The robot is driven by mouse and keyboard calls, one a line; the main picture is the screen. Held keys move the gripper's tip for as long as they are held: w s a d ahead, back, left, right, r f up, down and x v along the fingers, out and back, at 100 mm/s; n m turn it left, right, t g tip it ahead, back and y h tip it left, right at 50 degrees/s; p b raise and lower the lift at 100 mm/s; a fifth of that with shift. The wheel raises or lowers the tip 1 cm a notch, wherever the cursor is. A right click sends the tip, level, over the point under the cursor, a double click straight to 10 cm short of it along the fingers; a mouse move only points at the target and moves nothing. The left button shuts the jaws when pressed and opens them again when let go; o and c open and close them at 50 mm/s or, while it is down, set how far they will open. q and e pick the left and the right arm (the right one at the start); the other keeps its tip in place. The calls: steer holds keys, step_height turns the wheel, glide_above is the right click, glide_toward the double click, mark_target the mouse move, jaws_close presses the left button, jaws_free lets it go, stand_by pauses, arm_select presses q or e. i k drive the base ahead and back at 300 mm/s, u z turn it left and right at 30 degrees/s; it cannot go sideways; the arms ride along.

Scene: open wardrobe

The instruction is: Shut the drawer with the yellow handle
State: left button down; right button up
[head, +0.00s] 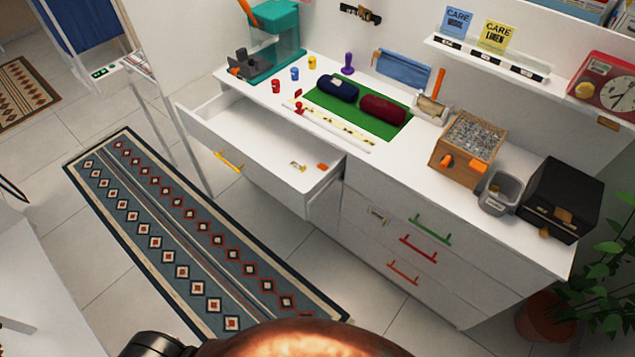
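The drawer with the yellow handle (228,162) is the top left one of the white dresser. The drawer (265,192) is pulled well out, its front panel over the patterned rug. A small pale item (298,166) and a small orange item (322,167) lie inside it near the right end. Neither gripper's fingers show in the head view. A dark rounded part and a coppery dome at the bottom edge seem to be mine.
Drawers with green (430,230), red (418,249) and orange (403,272) handles are shut. The dresser top (400,155) holds a green mat, a wooden box, a grey bin and a black case. Floor and rug (190,230) in front look clear. A potted plant (555,315) stands right.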

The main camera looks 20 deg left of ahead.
mark_target(257, 143)
steer(key=u, duration=1.2)
steer(key=k, duration=0.45)
steer(key=u, duration=0.4)
steer(key=i, duration=0.65)
steer(key=z, duration=0.3)
